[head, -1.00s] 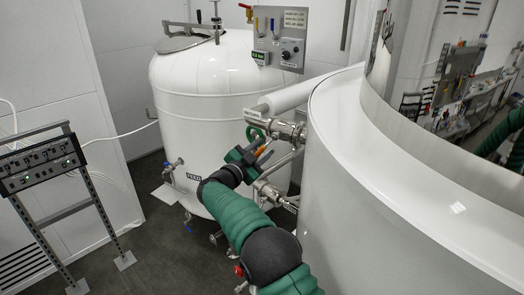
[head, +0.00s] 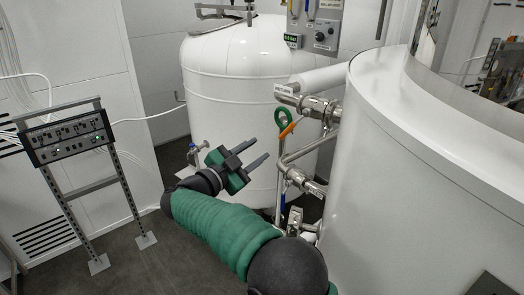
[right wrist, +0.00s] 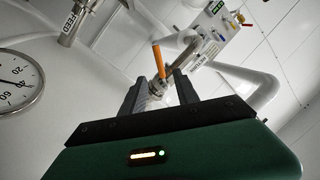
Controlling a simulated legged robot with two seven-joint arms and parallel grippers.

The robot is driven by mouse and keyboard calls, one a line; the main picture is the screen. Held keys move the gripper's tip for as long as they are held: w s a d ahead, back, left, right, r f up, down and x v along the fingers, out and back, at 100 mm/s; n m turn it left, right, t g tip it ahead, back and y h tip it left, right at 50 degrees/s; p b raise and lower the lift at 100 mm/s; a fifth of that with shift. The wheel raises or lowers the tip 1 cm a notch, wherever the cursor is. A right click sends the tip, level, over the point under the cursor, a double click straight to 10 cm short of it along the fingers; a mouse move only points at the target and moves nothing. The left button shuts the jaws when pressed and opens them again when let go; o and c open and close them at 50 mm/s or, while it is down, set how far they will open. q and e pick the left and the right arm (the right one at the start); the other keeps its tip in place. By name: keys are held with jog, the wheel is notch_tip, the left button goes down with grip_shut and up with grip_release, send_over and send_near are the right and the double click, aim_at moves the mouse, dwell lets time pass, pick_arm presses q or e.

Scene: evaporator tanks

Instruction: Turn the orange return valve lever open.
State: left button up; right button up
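The orange return valve lever (head: 289,128) sits on a steel pipe fitting between the two white tanks, beside a green ring-shaped tag or handle (head: 283,117). In the head view it slants down to the left. My right gripper (head: 262,149) is open and empty, to the left of and a little below the lever, with a gap between them in the picture. In the right wrist view the orange lever (right wrist: 159,60) shows beyond and between the spread fingertips of my right gripper (right wrist: 159,76). My left gripper is in neither view.
The large white tank (head: 400,170) fills the right side. A smaller white tank (head: 230,90) stands behind the gripper. A blue lever (head: 283,202) and pipes lie below. A control rack (head: 68,137) stands left. A round gauge (right wrist: 18,82) shows in the wrist view.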

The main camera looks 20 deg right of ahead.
aim_at(293, 125)
jog(key=shift+d, duration=0.15)
jog(key=shift+d, duration=0.1)
jog(key=shift+c, duration=1.2)
jog(key=shift+s+d+f+m+t, duration=0.25)
jog(key=shift+f+m+t, duration=0.05)
jog(key=shift+m, duration=0.7)
jog(key=c, duration=0.5)
jog(key=m, duration=0.2)
jog(key=s+d+f+m+t, duration=0.1)
jog(key=m, duration=0.1)
jog(key=s+f+m+b, duration=0.1)
jog(key=m, duration=0.1)
jog(key=shift+d+t, duration=0.4)
grip_shut()
jog(key=s+d+f+m+t+y, duration=0.1)
jog(key=s+d+f+m+t, duration=0.15)
jog(key=m, duration=0.45)
jog(key=w+a+p+x, duration=0.1)
jog(key=p+x, duration=0.6)
jog(key=x, duration=0.4)
jog(key=shift+w+a+r+g, duration=0.25)
jog(key=shift+a+r+g, duration=0.15)
jog(key=shift+g, duration=0.05)
